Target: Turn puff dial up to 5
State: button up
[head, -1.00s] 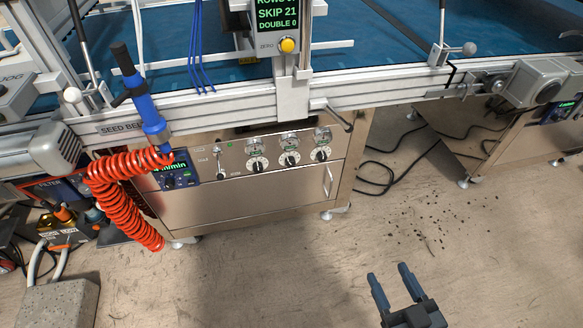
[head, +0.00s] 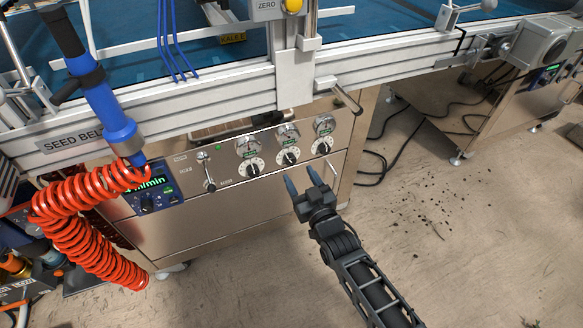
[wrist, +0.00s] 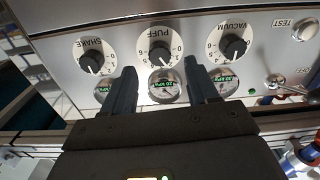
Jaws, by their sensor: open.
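The puff dial (wrist: 160,48) is a white numbered disc with a black knob, labelled PUFF, in the middle of a row of three on the steel panel. It also shows in the head view (head: 288,156). The wrist view shows the panel upside down. My gripper (head: 301,178) is open and empty, just in front of and below the dials. In the wrist view its fingers (wrist: 160,72) are spread to either side of the puff dial's column, apart from the knob. The exact pointer setting is too small to read.
The shake dial (wrist: 97,55) and vacuum dial (wrist: 232,46) flank it, with round gauges (wrist: 163,88) beside them. A toggle lever (head: 209,180), a blue display box (head: 152,196) and a red coiled hose (head: 75,215) lie left.

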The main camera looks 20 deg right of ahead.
aim_at(292, 163)
jog(key=shift+w+b, duration=0.5)
jog(key=shift+w, duration=1.9)
jog(key=c, duration=1)
jog(key=shift+c, duration=0.2)
